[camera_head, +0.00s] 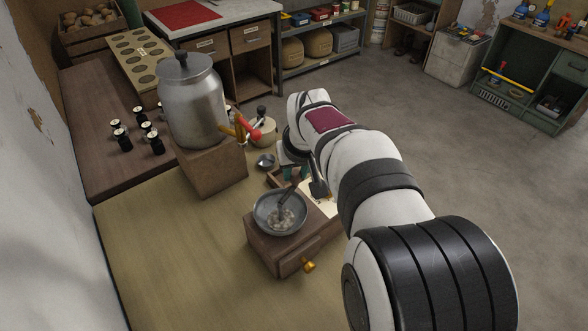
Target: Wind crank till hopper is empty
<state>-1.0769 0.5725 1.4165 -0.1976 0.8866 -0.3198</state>
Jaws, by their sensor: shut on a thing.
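A wooden grinder box (283,258) stands on the near worktop, with a brass drawer knob (309,265) on its front. A round grey metal hopper (262,222) sits on top of it. Several pale pieces (284,218) lie in the bottom of the hopper, around its centre. A dark crank (290,193) rises from the hopper's centre toward its far right rim. My gripper (301,178) is at the crank's outer end, beyond the hopper, and is shut on it. My arm and wrist partly hide the fingers and the grip.
A large metal demijohn-like can (191,100) with a red-handled tap (254,134) stands on a wooden block (213,168) at left. The worktop's front left is clear.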

